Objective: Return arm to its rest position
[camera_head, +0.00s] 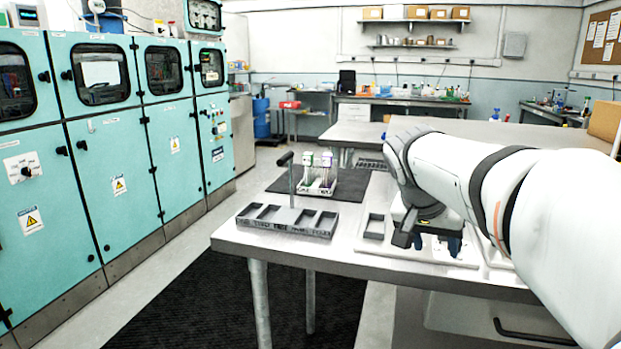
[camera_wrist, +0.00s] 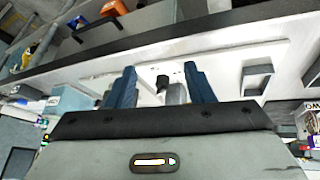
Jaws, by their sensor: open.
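My white arm (camera_head: 450,165) reaches in from the right over the table. My gripper (camera_head: 437,246) is low over a white plate (camera_head: 375,246) at the table's right side. In the wrist view my gripper (camera_wrist: 163,72) shows two blue fingers spread apart. A small dark peg-like part (camera_wrist: 163,82) shows between them, and I cannot tell whether anything touches it. A grey tray (camera_head: 325,231) with several empty compartments and an upright T-shaped handle (camera_head: 291,180) stands to the left.
The grey table (camera_head: 250,245) has clear surface around the tray. Teal cabinets (camera_head: 120,175) line the left wall. A dark mat (camera_head: 230,300) lies on the floor. A back bench (camera_head: 400,98) carries small items. A small open frame (camera_head: 375,226) sits on the white plate.

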